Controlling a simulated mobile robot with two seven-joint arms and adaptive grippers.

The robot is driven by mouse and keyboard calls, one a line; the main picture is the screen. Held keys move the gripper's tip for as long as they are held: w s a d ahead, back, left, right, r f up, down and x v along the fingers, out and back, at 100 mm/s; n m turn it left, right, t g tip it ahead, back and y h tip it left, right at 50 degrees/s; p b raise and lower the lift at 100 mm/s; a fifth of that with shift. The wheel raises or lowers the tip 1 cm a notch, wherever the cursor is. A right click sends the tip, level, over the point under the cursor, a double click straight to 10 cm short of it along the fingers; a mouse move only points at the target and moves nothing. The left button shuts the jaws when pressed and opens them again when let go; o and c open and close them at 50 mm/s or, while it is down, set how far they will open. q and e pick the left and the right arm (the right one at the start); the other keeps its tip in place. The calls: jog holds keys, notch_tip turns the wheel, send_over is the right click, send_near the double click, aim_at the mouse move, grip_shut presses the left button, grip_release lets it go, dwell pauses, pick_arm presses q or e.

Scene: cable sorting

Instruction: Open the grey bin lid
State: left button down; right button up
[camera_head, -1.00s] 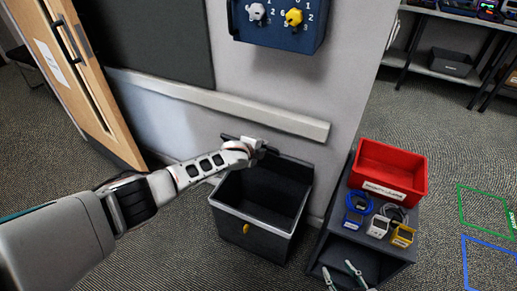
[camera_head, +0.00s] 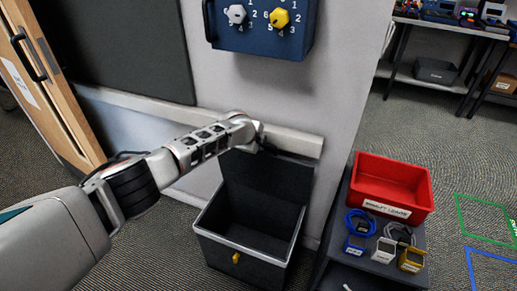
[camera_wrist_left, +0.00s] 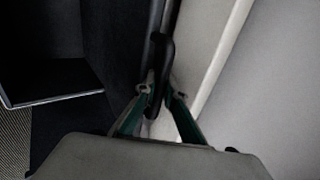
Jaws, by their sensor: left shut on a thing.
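The dark grey bin (camera_head: 250,240) stands on the floor by the wall, with a small yellow piece (camera_head: 236,258) on its front. Its lid (camera_head: 265,185) stands upright at the back, and the inside is open to view. My left gripper (camera_head: 262,146) is at the lid's top edge, its fingertips hidden in the head view. In the left wrist view, the left gripper (camera_wrist_left: 161,92) is shut on a dark bar-like handle (camera_wrist_left: 160,55). The bin's open box also shows there at the left (camera_wrist_left: 50,98).
A pale wall rail (camera_head: 295,142) runs just behind the lid. Right of the bin, a dark cart (camera_head: 340,238) carries a red tray (camera_head: 392,180) and several coiled cables with small blocks. A blue dial panel (camera_head: 262,30) hangs above. A wooden door is at left.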

pick_arm(q)
jog(key=shift+w, duration=0.15)
pick_arm(e)
jog(key=shift+w+d, duration=0.15)
jog(key=shift+w, duration=0.2)
jog(key=shift+f, duration=0.1)
pick_arm(q)
jog(key=c, duration=2.2)
grip_release()
jog(key=shift+o, duration=0.5)
jog(key=shift+s+r, duration=0.25)
jog(key=v, duration=1.1)
jog(key=shift+r, duration=0.3)
pick_arm(e)
jog(key=shift+s+f, duration=0.1)
jog(key=shift+s, duration=0.2)
pick_arm(q)
jog(key=shift+f, duration=0.1)
